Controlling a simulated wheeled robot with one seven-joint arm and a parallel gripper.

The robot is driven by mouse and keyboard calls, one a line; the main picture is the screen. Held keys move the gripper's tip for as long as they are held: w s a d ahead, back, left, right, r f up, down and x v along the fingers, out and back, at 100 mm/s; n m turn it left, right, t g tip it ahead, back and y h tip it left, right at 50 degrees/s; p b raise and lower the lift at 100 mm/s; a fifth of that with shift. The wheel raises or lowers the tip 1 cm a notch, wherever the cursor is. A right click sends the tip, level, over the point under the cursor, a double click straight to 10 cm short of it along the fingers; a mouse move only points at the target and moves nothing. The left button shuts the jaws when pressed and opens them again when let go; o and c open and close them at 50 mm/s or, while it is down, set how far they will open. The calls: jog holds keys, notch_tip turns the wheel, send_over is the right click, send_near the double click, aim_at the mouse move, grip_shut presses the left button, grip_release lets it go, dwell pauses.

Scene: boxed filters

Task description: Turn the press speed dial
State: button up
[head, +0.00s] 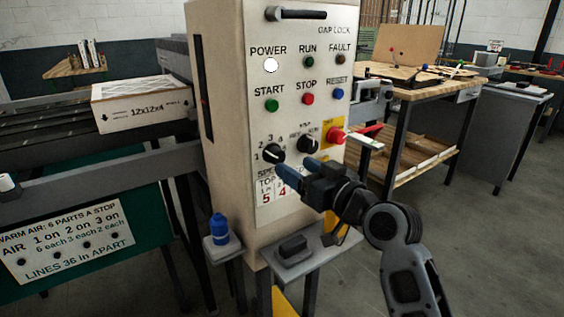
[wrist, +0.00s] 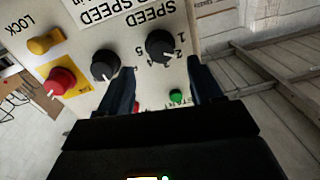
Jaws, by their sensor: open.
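The speed dial (head: 273,152) is a round black knob with a white mark, low on the left of the cream control panel (head: 297,75). Numbers run around it. In the wrist view, the panel is upside down and the dial (wrist: 160,46) shows beside the word SPEED. My gripper (head: 293,164) is open and empty, just in front of the panel, near the dial's lower right. In the wrist view, the dial lies ahead of and between the fingertips of my gripper (wrist: 162,64); I see no contact. Exactly which number the mark points to is unclear.
A second black knob (head: 307,145) and a red switch (head: 336,135) on yellow sit right of the dial. Start (head: 271,105), stop (head: 308,99) and reset (head: 337,94) buttons are above. A small shelf (head: 292,257) with a dark block juts out below. A boxed filter (head: 142,103) lies left.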

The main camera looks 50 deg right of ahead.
aim_at(280, 158)
jog(key=shift+p+x, duration=0.5)
jog(key=shift+x, duration=2.6)
jog(key=c, duration=1.1)
jog(key=shift+o, duration=0.2)
jog(key=shift+m+p, duration=0.35)
jog(key=shift+m, duration=0.85)
jog(key=o, duration=1.1)
jog(key=shift+c, duration=0.2)
jog(key=shift+s, duration=0.1)
